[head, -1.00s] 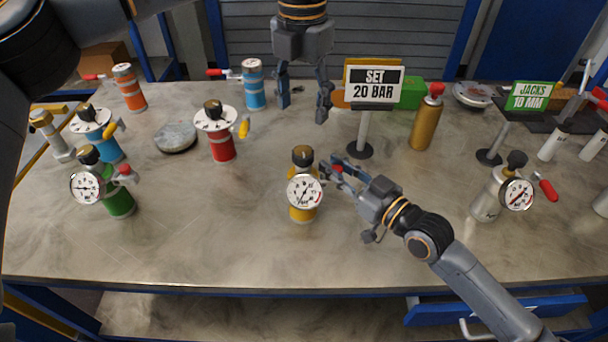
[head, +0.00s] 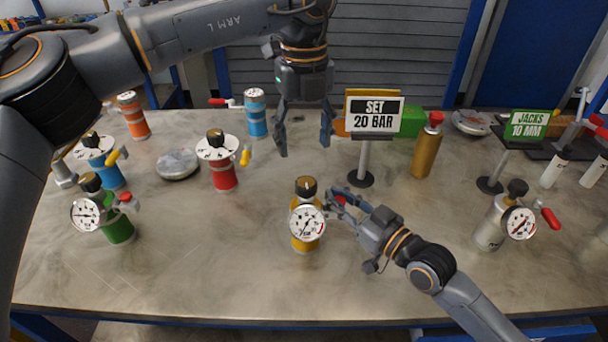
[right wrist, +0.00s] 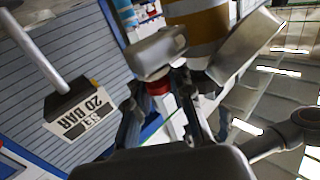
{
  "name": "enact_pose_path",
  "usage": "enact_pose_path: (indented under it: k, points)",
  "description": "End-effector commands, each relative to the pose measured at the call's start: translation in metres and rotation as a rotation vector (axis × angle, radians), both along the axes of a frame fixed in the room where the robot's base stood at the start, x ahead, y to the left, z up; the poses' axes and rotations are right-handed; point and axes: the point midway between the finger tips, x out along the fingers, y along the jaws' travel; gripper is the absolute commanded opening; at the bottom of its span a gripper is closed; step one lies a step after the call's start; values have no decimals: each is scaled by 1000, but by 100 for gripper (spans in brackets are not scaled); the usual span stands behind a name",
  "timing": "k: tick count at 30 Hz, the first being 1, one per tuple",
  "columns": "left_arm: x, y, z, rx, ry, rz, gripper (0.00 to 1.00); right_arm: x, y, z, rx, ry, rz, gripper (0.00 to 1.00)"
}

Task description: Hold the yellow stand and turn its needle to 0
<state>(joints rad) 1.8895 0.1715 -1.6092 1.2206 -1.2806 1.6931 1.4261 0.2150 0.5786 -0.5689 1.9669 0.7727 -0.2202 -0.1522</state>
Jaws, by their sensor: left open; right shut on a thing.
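The yellow stand (head: 304,243) stands upright near the table's middle front. It has a dark brass-topped knob (head: 306,187) on top and a white round gauge (head: 307,223) on its front. The gauge's needle is too small to read exactly. My right gripper (head: 339,200) is at the stand's right side, shut on it by a red-ended side part. In the right wrist view, the yellow body with a white band (right wrist: 197,22) shows between and beyond the finger pads. My left gripper (head: 304,146) is open and empty, pointing down, above and apart from the knob.
A sign reading "SET 20 BAR" (head: 375,113) stands right of my left gripper. A red stand (head: 222,176), a green stand (head: 118,227) and a blue one (head: 108,172) are at left. A silver stand (head: 488,232) is at right. The front table strip is clear.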

Motion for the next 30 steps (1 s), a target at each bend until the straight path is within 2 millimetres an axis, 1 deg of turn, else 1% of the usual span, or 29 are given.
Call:
enact_pose_path:
  k: [1, 6, 9, 12, 15, 18, 26, 29, 30]
  points:
    - [0, 1, -12, 3, 4, -1, 61, 0, 0, 0, 0, 0, 0, 0]
    - [-1, 1, -47, 3, 4, -2, 61, 0, 0, 0, 0, 0, 0, 0]
    - [-1, 1, -64, 2, 4, -1, 61, 0, 0, 0, 0, 1, 0, 0]
    - [0, 1, -77, 1, 3, -1, 61, 0, 0, 0, 0, 1, 0, 0]
    - [0, 0, -86, 1, 1, -2, 61, 0, 0, 0, 0, 1, 1, 0]
    - [0, 0, -90, 1, 1, -2, 61, 0, 0, 0, 0, 1, 1, 0]
    - [0, 1, -91, 1, 1, -2, 61, 0, 0, 0, 0, 1, 1, 0]
    - [0, 1, -91, 1, 1, -2, 43, 0, 0, 0, 0, 1, 1, 0]
    - [0, 1, -90, 1, 1, -2, 35, 0, 0, 0, 0, 1, 1, 0]
